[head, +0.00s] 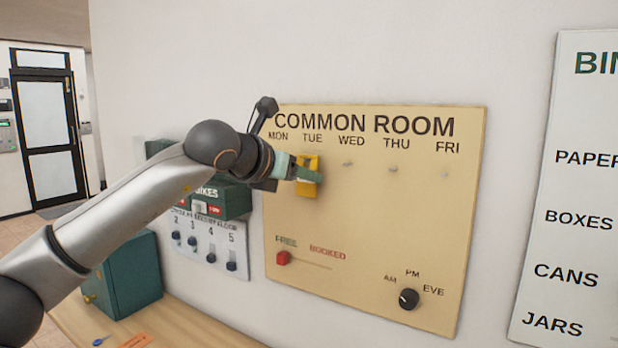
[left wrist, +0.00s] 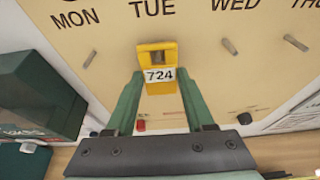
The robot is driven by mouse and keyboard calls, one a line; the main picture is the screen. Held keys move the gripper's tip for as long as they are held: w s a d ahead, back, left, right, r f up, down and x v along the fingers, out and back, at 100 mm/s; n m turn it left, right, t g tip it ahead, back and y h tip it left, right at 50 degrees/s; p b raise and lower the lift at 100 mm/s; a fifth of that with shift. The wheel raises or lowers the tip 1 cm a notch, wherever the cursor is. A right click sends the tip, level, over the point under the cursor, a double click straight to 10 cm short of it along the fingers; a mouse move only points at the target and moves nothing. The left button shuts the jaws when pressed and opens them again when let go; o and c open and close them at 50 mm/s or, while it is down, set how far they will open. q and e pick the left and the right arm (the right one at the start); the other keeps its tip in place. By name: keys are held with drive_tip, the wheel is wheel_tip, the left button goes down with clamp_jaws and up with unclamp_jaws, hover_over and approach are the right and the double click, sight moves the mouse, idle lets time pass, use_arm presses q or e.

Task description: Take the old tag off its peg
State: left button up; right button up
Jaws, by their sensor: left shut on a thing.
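The tag (left wrist: 157,73) is yellow with a white label reading 724. It sits under TUE on the tan COMMON ROOM board (head: 390,215), with a dark opening near its top where the peg seems to be. In the head view the tag (head: 306,189) is partly hidden by my left gripper (head: 309,172). My left gripper (left wrist: 159,83) has its green fingers on either side of the tag and is shut on it. Whether the tag is clear of the peg, I cannot tell. My right gripper is in neither view.
Bare pegs stand under WED (head: 347,163), THU (head: 393,169) and FRI. A red slider (head: 283,258) and a black knob (head: 408,298) are lower on the board. Green boxes (head: 131,275) stand at left above a wooden counter (head: 190,325). A BIN sign (head: 580,200) hangs at right.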

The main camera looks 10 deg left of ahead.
use_arm(q)
drive_tip(key=shift+r, duration=0.35)
idle(0.3)
drive_tip(key=shift+s+a+b, duration=0.3)
drive_tip(key=shift+s+b, duration=0.4)
drive_tip(key=shift+s+a+b, duration=0.25)
drive_tip(key=shift+s+b, duration=0.45)
drive_tip(key=s+a+b, duration=0.2)
drive_tip(key=s+b, duration=0.3)
drive_tip(key=s, duration=0.1)
drive_tip(key=shift+s+a, duration=0.25)
drive_tip(key=shift+a, duration=0.1)
